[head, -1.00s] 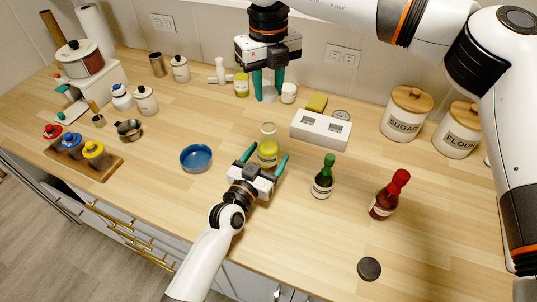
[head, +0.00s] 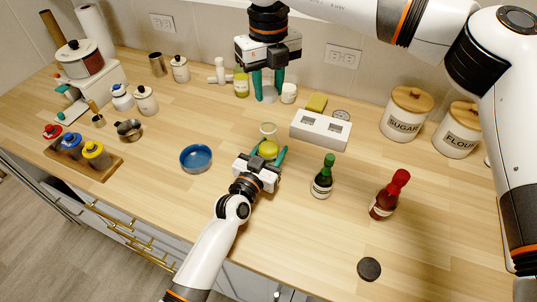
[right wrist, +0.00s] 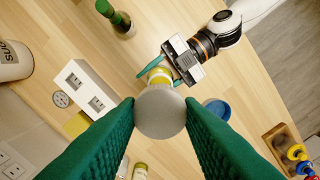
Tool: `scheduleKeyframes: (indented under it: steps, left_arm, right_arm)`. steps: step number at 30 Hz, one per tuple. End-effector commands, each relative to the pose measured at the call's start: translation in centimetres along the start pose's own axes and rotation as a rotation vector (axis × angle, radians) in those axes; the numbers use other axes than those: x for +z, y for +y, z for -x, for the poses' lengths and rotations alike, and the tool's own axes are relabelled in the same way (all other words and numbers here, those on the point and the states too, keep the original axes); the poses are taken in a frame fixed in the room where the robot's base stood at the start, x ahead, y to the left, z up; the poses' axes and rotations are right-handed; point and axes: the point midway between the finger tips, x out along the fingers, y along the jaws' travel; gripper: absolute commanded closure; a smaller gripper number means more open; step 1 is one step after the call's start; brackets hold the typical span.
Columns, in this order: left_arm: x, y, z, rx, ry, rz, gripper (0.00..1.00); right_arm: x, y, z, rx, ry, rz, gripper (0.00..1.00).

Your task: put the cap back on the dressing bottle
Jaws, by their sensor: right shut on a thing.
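The dressing bottle (head: 268,130) is clear glass with yellow contents and stands uncapped mid-counter. My left gripper (head: 267,151) is low around its body with fingers spread, one on each side; contact is hard to tell. The bottle also shows in the right wrist view (right wrist: 157,73), partly hidden by the cap. My right gripper (head: 267,84) is shut on a pale grey round cap (right wrist: 160,111), held between its fingertips. In the head view the cap (head: 268,94) is beyond the bottle, apart from it.
A green bottle (head: 323,177) and a red sauce bottle (head: 385,197) stand right of the dressing bottle. A white block with sockets (head: 320,130) lies behind. A blue bowl (head: 196,158) is left. A dark disc (head: 369,269) lies on clear counter at front right.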

Motion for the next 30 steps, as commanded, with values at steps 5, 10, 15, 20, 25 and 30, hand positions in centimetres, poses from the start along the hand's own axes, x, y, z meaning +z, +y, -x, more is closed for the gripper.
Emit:
scheduleKeyframes:
  steps: [5,10,15,20,25,30]
  left_arm:
    - [0.0,0.0,0.0,0.0,0.001,0.0,0.91]
    - [0.0,0.0,0.0,0.0,0.001,0.0,0.91]
    - [0.0,0.0,0.0,0.0,0.001,0.0,0.91]
    - [0.0,0.0,0.0,0.0,0.001,0.0,0.91]
    - [0.0,0.0,0.0,0.0,0.001,0.0,0.91]
    - [0.0,0.0,0.0,0.0,0.001,0.0,0.91]
  right_arm:
    - [0.0,0.0,-0.9,0.0,-0.003,0.0,0.88]
    - [0.1,-0.1,-3.3,0.0,-0.004,0.0,0.88]
    - [0.0,0.0,-5.0,0.0,-0.002,-0.001,0.88]
    - [0.0,0.0,-5.0,0.001,-0.001,-0.001,0.88]
    - [0.0,0.0,-4.9,0.001,-0.001,0.0,0.88]
    - [0.0,0.0,-5.1,0.0,-0.002,0.0,0.88]
